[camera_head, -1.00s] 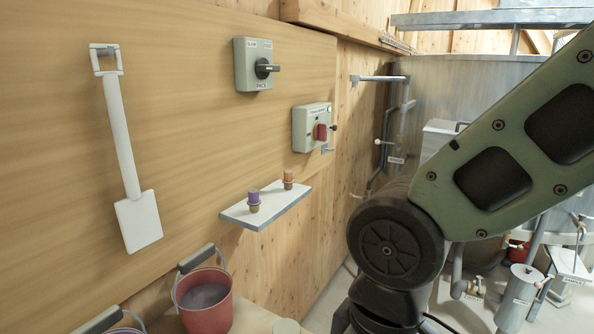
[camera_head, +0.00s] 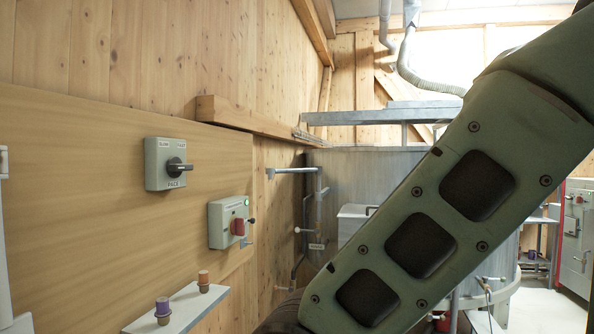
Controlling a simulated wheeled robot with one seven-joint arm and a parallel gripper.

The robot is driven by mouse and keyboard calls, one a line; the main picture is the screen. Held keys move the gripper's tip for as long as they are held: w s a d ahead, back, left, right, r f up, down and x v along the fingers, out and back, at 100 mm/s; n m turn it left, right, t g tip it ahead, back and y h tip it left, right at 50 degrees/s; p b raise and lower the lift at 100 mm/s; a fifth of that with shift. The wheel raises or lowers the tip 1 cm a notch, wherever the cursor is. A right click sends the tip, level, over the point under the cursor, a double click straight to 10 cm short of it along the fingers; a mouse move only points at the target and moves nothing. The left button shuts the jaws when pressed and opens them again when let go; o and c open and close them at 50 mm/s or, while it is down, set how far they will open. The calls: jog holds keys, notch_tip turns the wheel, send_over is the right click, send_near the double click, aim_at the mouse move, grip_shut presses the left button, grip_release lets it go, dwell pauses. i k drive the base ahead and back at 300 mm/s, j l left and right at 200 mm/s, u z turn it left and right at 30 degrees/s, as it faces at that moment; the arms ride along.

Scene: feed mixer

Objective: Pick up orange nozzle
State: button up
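The orange nozzle (camera_head: 203,281) stands upright on a small white wall shelf (camera_head: 182,312) at the lower left. It has an orange top and a brownish lower part. A purple nozzle (camera_head: 162,311) stands on the same shelf, to its left and nearer to me. My green arm crosses the right half of the view. My gripper is outside the picture, so its opening and its place relative to the nozzle are hidden.
Above the shelf, a pace switch (camera_head: 166,164) and a grey box with a red knob (camera_head: 229,222) jut from the wooden panel. A metal tank (camera_head: 370,165) stands behind my arm. Pale floor (camera_head: 545,312) shows at the lower right.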

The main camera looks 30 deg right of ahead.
aim_at(203, 283)
jog(key=u, duration=0.5)
jog(key=i+l+u, duration=0.25)
jog(key=l, duration=0.15)
jog(key=l+u, duration=0.3)
jog(key=i+l+u, duration=0.1)
jog(key=l+u, duration=0.15)
jog(key=l, duration=0.25)
